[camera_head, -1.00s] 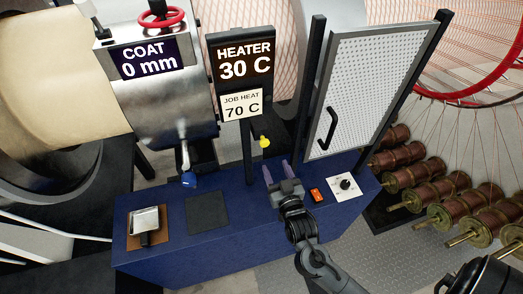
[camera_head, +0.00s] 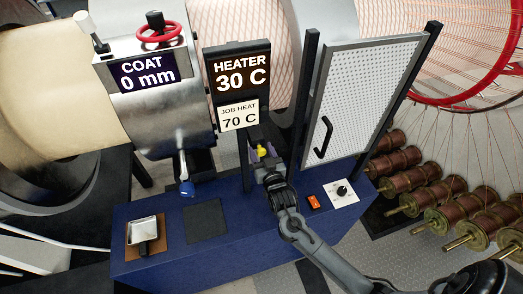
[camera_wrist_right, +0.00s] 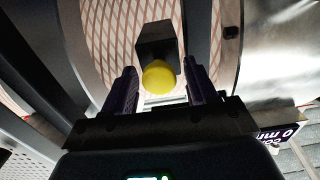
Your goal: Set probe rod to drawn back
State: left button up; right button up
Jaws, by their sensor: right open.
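The probe rod's yellow knob (camera_head: 262,150) shows below the heater sign in the head view, on a dark mount. In the right wrist view the yellow knob (camera_wrist_right: 158,77) sits in front of a dark block (camera_wrist_right: 157,42). My right gripper (camera_head: 262,158) is open at the knob. Its two purple-dark fingers (camera_wrist_right: 160,72) stand on either side of the knob, with a visible gap on each side. The rod behind the knob is hidden. My left gripper is not in view.
The heater sign (camera_head: 238,78) reads 30 C, and the job heat card (camera_head: 238,115) reads 70 C. A perforated panel with a black handle (camera_head: 323,138) stands to the right. The blue bench (camera_head: 180,255) carries an orange switch (camera_head: 314,202) and a dial (camera_head: 342,191).

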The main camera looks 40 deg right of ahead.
jog(key=shift+w, duration=0.1)
jog(key=shift+c, duration=0.3)
grip_shut()
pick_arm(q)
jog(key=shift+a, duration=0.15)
